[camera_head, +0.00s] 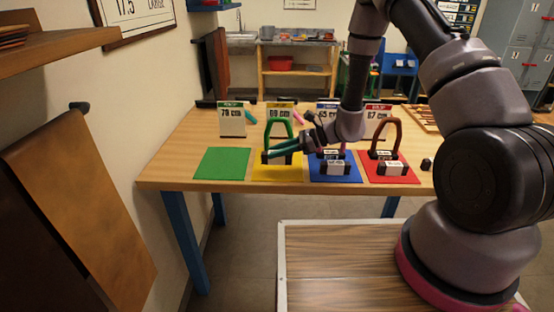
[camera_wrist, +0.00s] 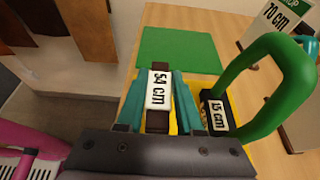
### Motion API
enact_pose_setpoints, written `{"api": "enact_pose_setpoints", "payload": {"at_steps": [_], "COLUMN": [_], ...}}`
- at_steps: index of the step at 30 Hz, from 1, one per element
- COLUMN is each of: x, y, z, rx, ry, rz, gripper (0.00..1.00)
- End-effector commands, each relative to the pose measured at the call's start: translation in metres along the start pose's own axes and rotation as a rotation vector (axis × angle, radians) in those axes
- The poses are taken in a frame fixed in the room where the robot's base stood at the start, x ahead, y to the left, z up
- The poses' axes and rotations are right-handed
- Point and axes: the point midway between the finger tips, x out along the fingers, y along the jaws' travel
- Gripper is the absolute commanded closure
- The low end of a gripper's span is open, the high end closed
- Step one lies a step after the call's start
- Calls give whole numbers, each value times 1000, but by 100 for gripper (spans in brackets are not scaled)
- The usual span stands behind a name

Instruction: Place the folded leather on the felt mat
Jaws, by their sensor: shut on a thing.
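My gripper (camera_head: 272,154) is low over the yellow mat (camera_head: 290,175), in front of the green arch (camera_head: 279,130).
Number cards, including "70 cm" (camera_head: 231,122), stand behind the mats. Brown leather (camera_head: 82,195) hangs on the left wall.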

Motion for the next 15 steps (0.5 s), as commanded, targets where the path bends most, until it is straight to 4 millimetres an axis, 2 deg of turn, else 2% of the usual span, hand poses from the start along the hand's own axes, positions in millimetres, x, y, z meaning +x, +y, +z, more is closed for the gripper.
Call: {"api": "enact_pose_setpoints", "payload": {"at_steps": [3,6,15], "x": [8,11,12], "y": [0,0,0], "z": [-19,-27,-28], "rx": [3,2,0], "ry": [1,0,0], "rz": [1,0,-1], "gripper": [100,100,100]}}
